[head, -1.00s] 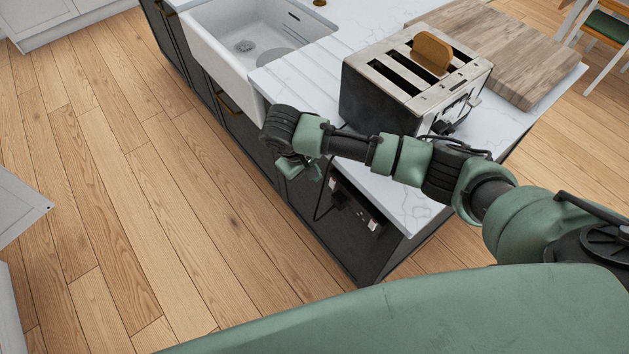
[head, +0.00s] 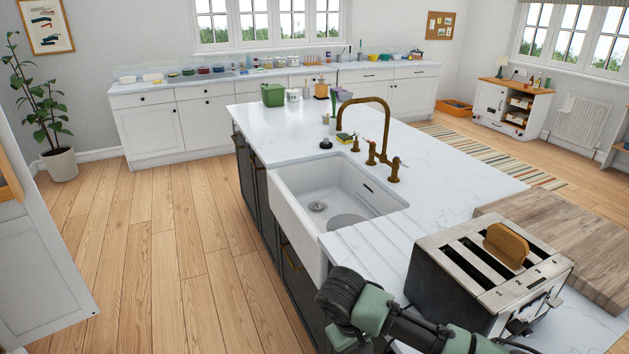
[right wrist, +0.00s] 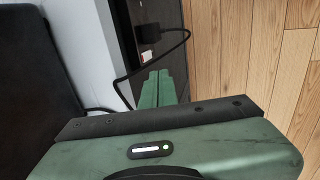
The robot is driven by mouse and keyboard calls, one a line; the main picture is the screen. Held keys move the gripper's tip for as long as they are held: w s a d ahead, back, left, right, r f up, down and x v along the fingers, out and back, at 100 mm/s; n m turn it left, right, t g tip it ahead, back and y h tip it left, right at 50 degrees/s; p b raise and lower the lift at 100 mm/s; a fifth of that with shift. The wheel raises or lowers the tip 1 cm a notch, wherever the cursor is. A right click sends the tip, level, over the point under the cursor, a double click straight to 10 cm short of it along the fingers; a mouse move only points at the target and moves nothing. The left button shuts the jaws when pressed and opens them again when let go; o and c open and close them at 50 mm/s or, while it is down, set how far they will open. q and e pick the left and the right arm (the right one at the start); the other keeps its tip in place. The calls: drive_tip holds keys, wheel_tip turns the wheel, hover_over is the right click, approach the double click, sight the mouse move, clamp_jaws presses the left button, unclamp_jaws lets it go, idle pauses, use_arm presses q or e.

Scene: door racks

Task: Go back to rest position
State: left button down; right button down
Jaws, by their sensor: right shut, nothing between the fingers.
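My right arm comes in at the bottom right of the head view, with its wrist at the island's near edge, left of the toaster (head: 440,280). In the right wrist view my right gripper (right wrist: 158,88) has its two green fingers together, with nothing between them. They point down beside the island's dark side panel, near a black cable (right wrist: 150,67). In the head view the fingers are mostly hidden or cut off at the bottom. My left gripper is in neither view.
The toaster has a slice of bread (head: 507,245) in one slot. A wooden board (head: 570,240) lies right of it. A white sink (head: 300,225) and brass tap (head: 370,125) are further back. The wooden floor (head: 150,260) left of the island is clear.

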drive_tip(key=s+a+f+n+y, duration=0.1)
drive_tip(key=s+a+f+y, duration=0.35)
drive_tip(key=s+a, duration=0.55)
drive_tip(key=s+d+m+t, duration=0.2)
drive_tip(key=s+d+m, duration=0.1)
drive_tip(key=s+d, duration=1.25)
wheel_tip(320, 180, down, 27)
drive_tip(key=g+b, duration=0.1)
drive_tip(key=b, duration=0.2)
drive_tip(key=s+d+f+g+h+b, duration=0.1)
drive_tip(key=s+d+f, duration=0.2)
drive_tip(key=s+f, duration=1.4)
drive_tip(key=shift+s+f+b, duration=0.2)
drive_tip(key=shift+f+b, duration=0.15)
drive_tip(key=shift+f, duration=0.35)
drive_tip(key=shift+d, duration=0.1)
